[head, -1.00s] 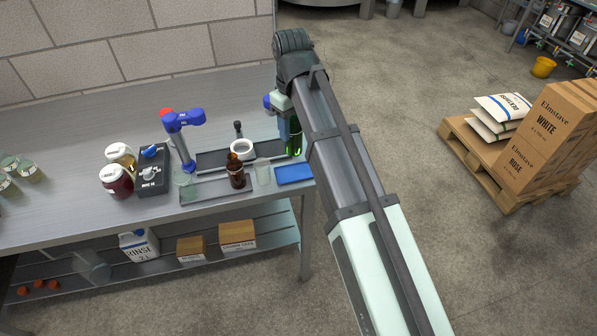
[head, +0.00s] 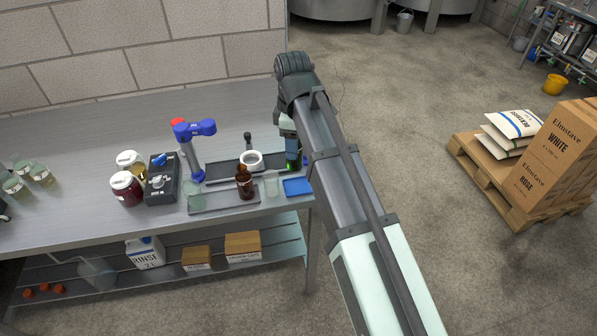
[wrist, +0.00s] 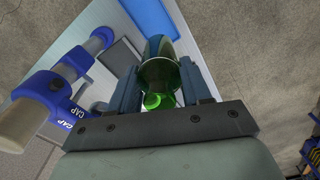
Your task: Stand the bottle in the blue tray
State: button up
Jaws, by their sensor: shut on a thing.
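My gripper (head: 289,145) is at the right end of the bench, partly hidden by my arm in the head view. In the wrist view its two fingers (wrist: 163,92) are shut on a green glass bottle (wrist: 158,84). In the head view only a small green part of the bottle (head: 291,166) shows, just behind the blue tray. The blue tray (head: 298,187) lies flat and empty near the bench's front right corner. It also shows at the top of the wrist view (wrist: 150,14). I cannot tell whether the bottle touches the bench.
A brown bottle (head: 244,184) and a clear glass (head: 271,185) stand left of the blue tray. A dark tray (head: 212,174) with a white ring (head: 251,159) is behind them. A blue capping device (head: 192,148) stands further left. The bench's right edge is close to the tray.

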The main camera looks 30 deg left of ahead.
aim_at(294, 166)
jog(key=shift+f, duration=4.15)
jog(key=shift+f, duration=0.15)
jog(key=o, duration=1.3)
jog(key=shift+o, duration=0.2)
notch_tip(294, 166, up, 12)
jog(key=shift+r, duration=0.2)
